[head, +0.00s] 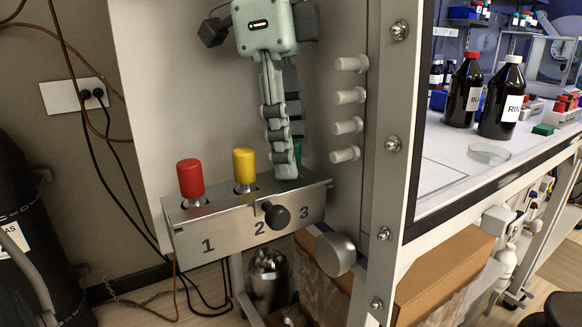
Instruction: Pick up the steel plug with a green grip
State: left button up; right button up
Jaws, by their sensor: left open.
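A steel bracket (190,241) marked 1, 2 and 3 is fixed at the front of the white cabinet. A plug with a red grip (190,179) stands at 1 and one with a yellow grip (244,166) at 2. The plug with a green grip (298,152) is at 3, mostly hidden behind my fingers. My left gripper (286,160) points down over place 3, open, with its fingers at the green grip. I cannot tell whether they touch it. My right gripper is not in view.
A black knob (277,216) sticks out of the bracket's front. Several white pegs (348,96) stick out from the panel to the right of my gripper, close by. A steel post (391,120) stands farther right, before a bench with brown bottles (465,90).

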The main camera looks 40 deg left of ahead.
pick_arm(q)
grip_shut()
jog(key=shift+r, duration=0.1)
dwell(0.4)
